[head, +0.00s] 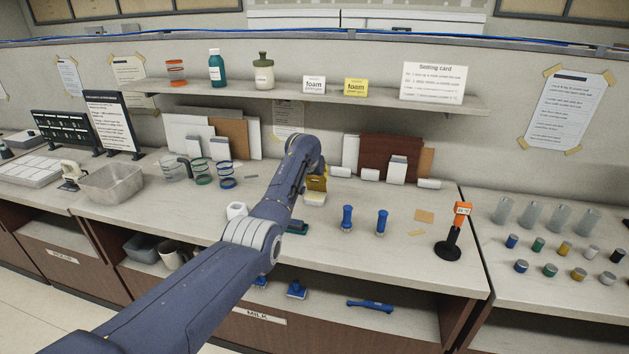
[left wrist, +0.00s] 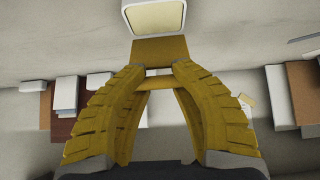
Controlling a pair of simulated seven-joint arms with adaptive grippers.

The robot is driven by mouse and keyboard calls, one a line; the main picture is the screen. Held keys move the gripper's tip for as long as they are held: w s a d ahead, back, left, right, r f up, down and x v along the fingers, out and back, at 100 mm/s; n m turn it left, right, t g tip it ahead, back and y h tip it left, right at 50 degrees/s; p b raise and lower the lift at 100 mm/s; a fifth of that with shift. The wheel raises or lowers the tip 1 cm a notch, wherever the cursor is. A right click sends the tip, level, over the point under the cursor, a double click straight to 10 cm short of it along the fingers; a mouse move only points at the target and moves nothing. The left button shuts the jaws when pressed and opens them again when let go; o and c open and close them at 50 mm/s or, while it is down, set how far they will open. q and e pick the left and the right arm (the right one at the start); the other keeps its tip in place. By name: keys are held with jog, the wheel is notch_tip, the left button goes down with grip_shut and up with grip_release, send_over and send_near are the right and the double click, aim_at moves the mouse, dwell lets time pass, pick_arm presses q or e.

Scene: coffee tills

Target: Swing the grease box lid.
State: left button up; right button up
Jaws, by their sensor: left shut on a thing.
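The grease box (head: 314,200) is a small white box on the counter, with a pale cream inside. It also shows at the top of the left wrist view (left wrist: 155,17). Its mustard-yellow lid (left wrist: 160,50) appears raised off the cream surface at the box's edge. My left gripper (left wrist: 158,72), with ribbed yellow fingers, is shut on the lid. In the head view the left gripper (head: 318,183) is small and partly hidden by my arm, and the lid cannot be told apart from the yellow fingers there. My right gripper is not in view.
Two blue-handled tools (head: 347,218) and an orange-topped stand (head: 457,235) stand right of the box. A white cup (head: 236,211) is left of it. Boards (head: 383,158) lean on the wall behind, under a shelf (head: 330,92). Some counter between these things is bare.

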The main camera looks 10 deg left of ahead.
pick_arm(q)
jog(key=shift+w+r, duration=0.2)
jog(key=shift+r, duration=0.05)
jog(key=shift+w+d+r, duration=0.1)
jog(key=shift+w+r, duration=0.1)
jog(key=shift+w, duration=0.85)
jog(key=shift+w, duration=0.1)
